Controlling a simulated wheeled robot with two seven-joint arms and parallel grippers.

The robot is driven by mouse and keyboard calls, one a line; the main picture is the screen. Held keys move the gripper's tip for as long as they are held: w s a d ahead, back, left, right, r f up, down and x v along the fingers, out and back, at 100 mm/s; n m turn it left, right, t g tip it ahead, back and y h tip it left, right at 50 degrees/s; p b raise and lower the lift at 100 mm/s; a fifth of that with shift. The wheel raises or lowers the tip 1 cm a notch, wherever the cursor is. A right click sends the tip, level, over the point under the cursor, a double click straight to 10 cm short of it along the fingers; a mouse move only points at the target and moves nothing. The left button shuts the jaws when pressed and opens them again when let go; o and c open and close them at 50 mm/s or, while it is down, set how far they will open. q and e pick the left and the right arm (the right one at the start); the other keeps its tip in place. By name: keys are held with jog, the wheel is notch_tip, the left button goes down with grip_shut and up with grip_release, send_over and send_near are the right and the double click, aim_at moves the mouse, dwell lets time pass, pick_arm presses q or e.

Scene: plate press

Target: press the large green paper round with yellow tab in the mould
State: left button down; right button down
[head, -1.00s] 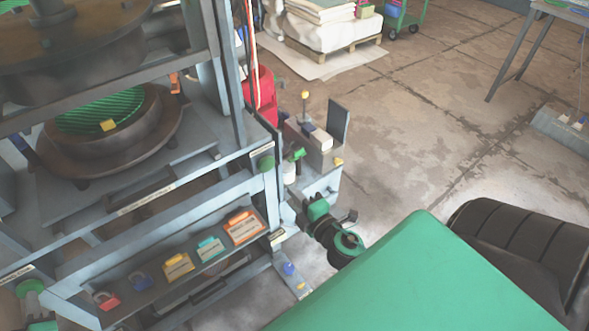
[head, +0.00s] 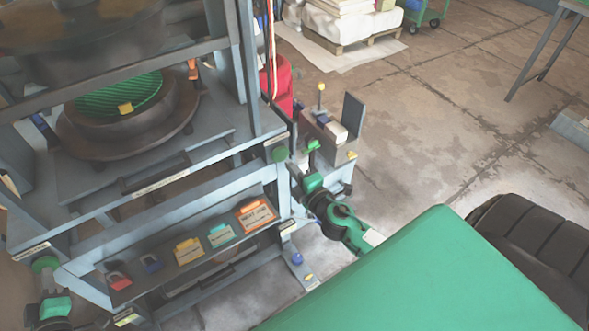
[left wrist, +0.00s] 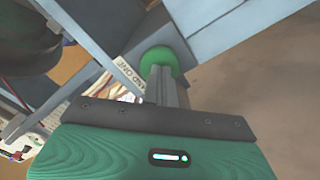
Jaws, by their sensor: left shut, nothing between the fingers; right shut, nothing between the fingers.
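The green paper round (head: 118,95) lies in the round dark mould (head: 150,132) on the press, its yellow tab (head: 125,108) at the front rim. The press's upper plate (head: 60,35) hangs above it with a gap. My left gripper (head: 48,287) is shut and empty at the left green button (head: 45,264). In the left wrist view the shut fingers (left wrist: 163,80) reach the same green button (left wrist: 158,61); I cannot tell whether it is pushed in. My right gripper (head: 297,171) is shut and empty, close to the right green button (head: 279,154); contact is unclear.
A sloping rack (head: 190,255) with several coloured tags spans the press front. A side shelf (head: 335,150) with a yellow-knobbed lever (head: 320,98) stands right of the press. A pallet (head: 350,45) stands behind.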

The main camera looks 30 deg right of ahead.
aim_at(282, 156)
jog(key=shift+w, duration=1.5)
jog(key=shift+s, duration=0.2)
pick_arm(q)
jog(key=shift+w, duration=0.1)
pick_arm(e)
jog(key=shift+w, duration=0.1)
